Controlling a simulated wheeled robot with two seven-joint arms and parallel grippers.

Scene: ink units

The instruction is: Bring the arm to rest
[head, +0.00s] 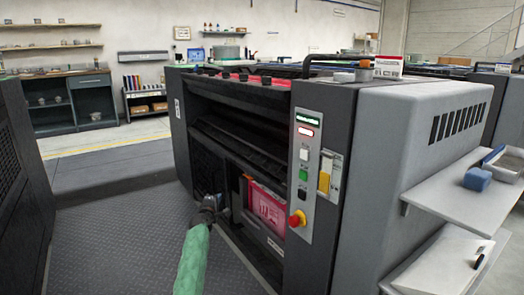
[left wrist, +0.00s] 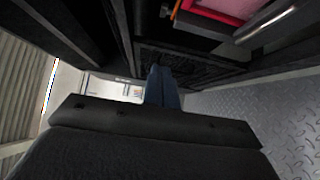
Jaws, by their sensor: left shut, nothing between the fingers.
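My left arm comes in from the bottom of the head view in a green sleeve. My left gripper (head: 209,202) is low in front of the dark press (head: 232,120), just left of its lower opening with the pink panel. In the left wrist view the blue-grey fingers of my left gripper (left wrist: 161,86) are together, with nothing seen between them. I cannot tell whether the gripper touches the press. My right gripper is in neither view.
The pink panel (head: 266,208) and a red knob (head: 297,219) are right of my gripper. A side shelf (head: 465,175) holds a blue block (head: 477,179). The metal plate floor (head: 110,240) to the left is clear. A dark cabinet (head: 15,190) stands at the left edge.

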